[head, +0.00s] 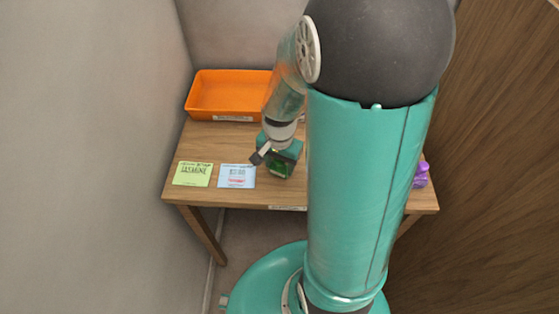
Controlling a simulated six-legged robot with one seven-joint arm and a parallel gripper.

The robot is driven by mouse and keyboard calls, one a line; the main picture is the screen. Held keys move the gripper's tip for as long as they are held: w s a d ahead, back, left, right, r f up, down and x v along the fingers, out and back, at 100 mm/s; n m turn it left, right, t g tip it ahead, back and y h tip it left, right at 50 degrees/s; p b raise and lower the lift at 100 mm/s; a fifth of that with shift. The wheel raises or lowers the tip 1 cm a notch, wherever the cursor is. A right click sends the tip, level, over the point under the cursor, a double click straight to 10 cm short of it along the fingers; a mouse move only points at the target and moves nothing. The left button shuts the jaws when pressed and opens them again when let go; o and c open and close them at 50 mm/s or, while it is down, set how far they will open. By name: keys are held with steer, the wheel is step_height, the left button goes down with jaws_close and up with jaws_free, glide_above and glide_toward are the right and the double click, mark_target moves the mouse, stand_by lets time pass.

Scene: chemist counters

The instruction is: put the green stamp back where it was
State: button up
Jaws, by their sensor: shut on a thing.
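The green stamp (281,169) is in the head view, above or on the wooden table near its front edge, just right of a pale blue card. My gripper (276,158) points down over it and is shut on it. The gripper partly covers the stamp, and I cannot tell whether the stamp's base touches the table. The pale blue card (237,176) lies flat and bears print with some reddish marks.
The wooden table (225,142) stands against the walls. A yellow-green card (193,174) lies at its left front. An orange tray (217,92) stands at the back left. A purple object (421,175) is at the right edge. My arm hides the table's middle right.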

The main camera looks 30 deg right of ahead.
steer(key=shift+w+f, duration=0.1)
steer(key=o, duration=0.8)
steer(key=shift+f, duration=0.1)
step_height(320, 180, up, 12)
steer(key=shift+r, duration=0.1)
steer(key=s+a+r+n+t, duration=0.2)
steer(key=a+r+n, duration=0.1)
steer(key=r, duration=0.1)
steer(key=s+a+r+n+t, duration=0.1)
steer(key=s+a+r+n, duration=0.2)
steer(key=a+r+n, duration=0.1)
steer(key=s+a+r+n+t, duration=0.2)
steer(key=a+r+n, duration=0.1)
steer(key=r+n, duration=0.1)
steer(key=shift+s+a+t, duration=0.25)
steer(key=shift+t, duration=0.05)
